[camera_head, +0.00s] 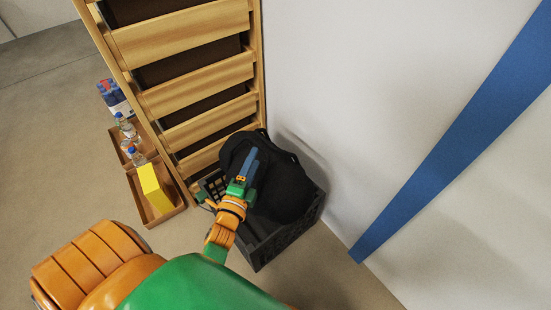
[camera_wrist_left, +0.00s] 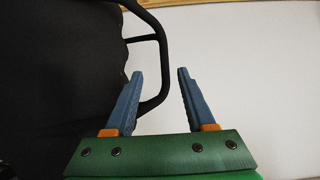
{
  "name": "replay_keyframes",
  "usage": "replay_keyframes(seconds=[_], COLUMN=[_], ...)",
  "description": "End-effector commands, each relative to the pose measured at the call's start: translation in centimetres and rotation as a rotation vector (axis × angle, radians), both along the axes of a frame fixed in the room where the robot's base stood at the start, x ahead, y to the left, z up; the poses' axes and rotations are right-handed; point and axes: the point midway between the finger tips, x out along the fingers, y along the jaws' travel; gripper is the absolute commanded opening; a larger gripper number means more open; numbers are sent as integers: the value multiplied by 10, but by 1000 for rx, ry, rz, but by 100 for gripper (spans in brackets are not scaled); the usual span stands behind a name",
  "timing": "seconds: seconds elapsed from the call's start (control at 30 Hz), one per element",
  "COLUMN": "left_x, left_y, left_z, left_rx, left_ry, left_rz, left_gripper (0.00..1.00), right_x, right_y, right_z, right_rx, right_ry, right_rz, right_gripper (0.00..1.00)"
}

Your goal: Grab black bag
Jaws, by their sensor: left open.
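The black bag (camera_head: 285,188) sits in a dark crate (camera_head: 272,246) against the wall. In the head view my left gripper (camera_head: 251,160) is over the bag, with its blue fingers pointing toward the bag's top. In the left wrist view my left gripper (camera_wrist_left: 160,73) is open. The dark body of the bag (camera_wrist_left: 62,75) fills the left side there. A black strap loop (camera_wrist_left: 161,60) curves down from the bag, and its lower end passes behind the left finger. Part of the strap shows in the gap between the fingers. My right gripper is not in view.
A wooden slatted rack (camera_head: 188,45) stands behind the crate, close to it. A white wall (camera_head: 350,110) with a blue stripe (camera_head: 450,140) is on the right. Bottles (camera_head: 137,156) and a yellow box (camera_head: 154,188) sit in wooden trays on the left. Bare floor lies at far left.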

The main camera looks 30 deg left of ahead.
Motion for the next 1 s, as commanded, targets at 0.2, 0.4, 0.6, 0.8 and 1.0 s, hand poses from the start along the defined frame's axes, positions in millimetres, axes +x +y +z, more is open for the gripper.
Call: replay_keyframes(seconds=[0.2,0.4,0.6,0.8,1.0], left_x=[26,63,70,70,69], left_y=[6,13,15,15,15], left_z=[2,3,5,5,5], left_rx=[8,7,5,5,5], left_ry=[-8,-6,-3,-3,-3], left_rz=[-1,0,1,1,1], left_gripper=[55,55,55,23,0], right_x=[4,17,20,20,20], right_y=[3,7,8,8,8], right_z=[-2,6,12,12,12], right_rx=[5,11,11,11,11], right_ry=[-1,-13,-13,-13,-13], right_rz=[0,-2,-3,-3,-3], right_gripper=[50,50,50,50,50])
